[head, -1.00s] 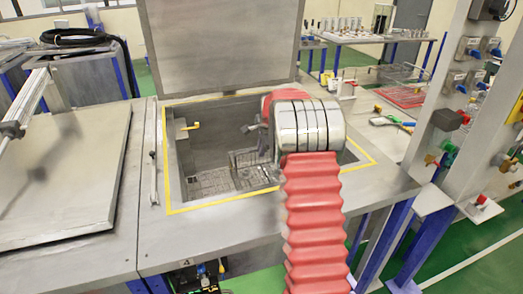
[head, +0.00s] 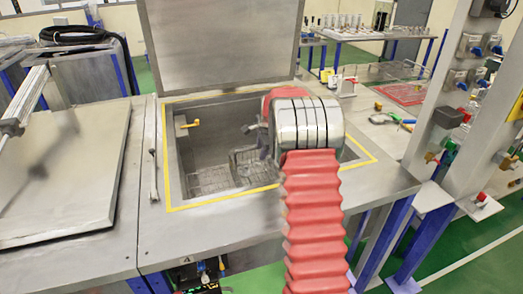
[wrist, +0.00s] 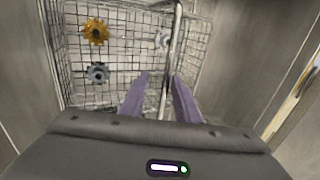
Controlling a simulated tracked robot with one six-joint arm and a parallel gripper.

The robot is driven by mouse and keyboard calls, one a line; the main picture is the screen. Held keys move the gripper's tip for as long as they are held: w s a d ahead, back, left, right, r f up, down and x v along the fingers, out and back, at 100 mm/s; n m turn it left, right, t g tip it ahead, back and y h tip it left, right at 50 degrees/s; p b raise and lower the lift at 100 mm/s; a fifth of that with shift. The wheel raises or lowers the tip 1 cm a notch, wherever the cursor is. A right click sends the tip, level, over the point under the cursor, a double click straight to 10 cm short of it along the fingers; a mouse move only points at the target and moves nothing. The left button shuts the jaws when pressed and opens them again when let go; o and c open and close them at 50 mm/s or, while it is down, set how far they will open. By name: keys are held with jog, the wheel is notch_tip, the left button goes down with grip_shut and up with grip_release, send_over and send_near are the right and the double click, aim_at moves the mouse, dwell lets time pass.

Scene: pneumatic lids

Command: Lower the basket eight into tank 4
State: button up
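The wire basket (head: 252,166) is inside the open tank (head: 205,150), whose rim is outlined in yellow. A wire mesh area (head: 210,181) also shows low in the tank. In the wrist view the basket (wrist: 125,50) holds a gold gear (wrist: 96,31), a grey gear (wrist: 97,73) and a pale part (wrist: 162,40). My gripper (wrist: 160,75) points down into the basket. Its two purple fingers stand apart, with the basket's central bar (wrist: 174,40) between them, nearer the right finger. No firm grip on the bar shows. My wrist hides part of the basket in the head view.
The tank's lid (head: 222,45) stands raised behind the opening. A closed lid (head: 62,172) covers the tank to the left. A valve panel (head: 455,90) stands at the right. The tank walls (wrist: 235,60) are close to the basket.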

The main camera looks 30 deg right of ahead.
jog(key=v, duration=1.3)
jog(key=shift+s+r, duration=0.15)
jog(key=shift+r, duration=0.15)
jog(key=shift+r, duration=0.1)
notch_tip(320, 180, up, 12)
dwell(1.4)
jog(key=shift+s, duration=0.15)
dwell(0.3)
